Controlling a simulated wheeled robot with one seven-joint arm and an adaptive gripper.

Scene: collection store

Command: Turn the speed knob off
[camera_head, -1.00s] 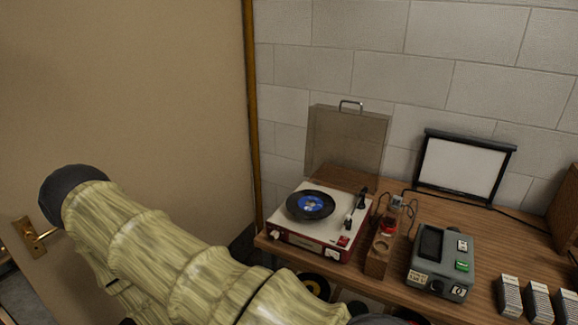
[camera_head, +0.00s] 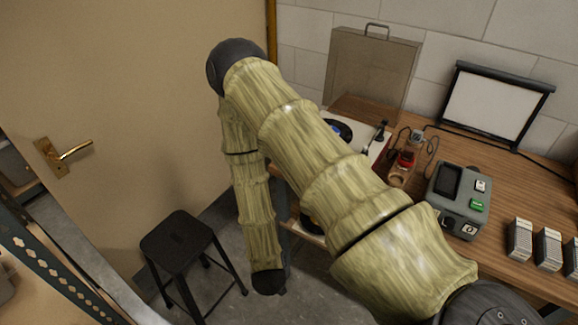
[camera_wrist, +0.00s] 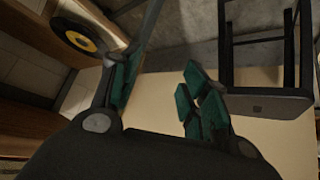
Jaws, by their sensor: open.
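The record player (camera_head: 377,147) stands on the wooden table with its clear lid raised. My arm crosses in front of it in the head view, leaving part of its white top, a bit of the black record (camera_head: 343,131) and the tone arm in sight. Its front panel is hidden there, and I cannot make out the speed knob in any current view. My gripper (camera_wrist: 160,85) is open and empty in the wrist view, its green-padded fingers apart. In the head view my arm's forearm hangs down left of the table, with its dark end near the floor.
A black stool (camera_head: 176,238) stands on the floor left of my forearm; it also shows in the wrist view (camera_wrist: 268,104). A grey device (camera_head: 458,205) and a small screen stand right of the player. A door is at left. A yellow-centred record (camera_wrist: 80,41) shows in the wrist view.

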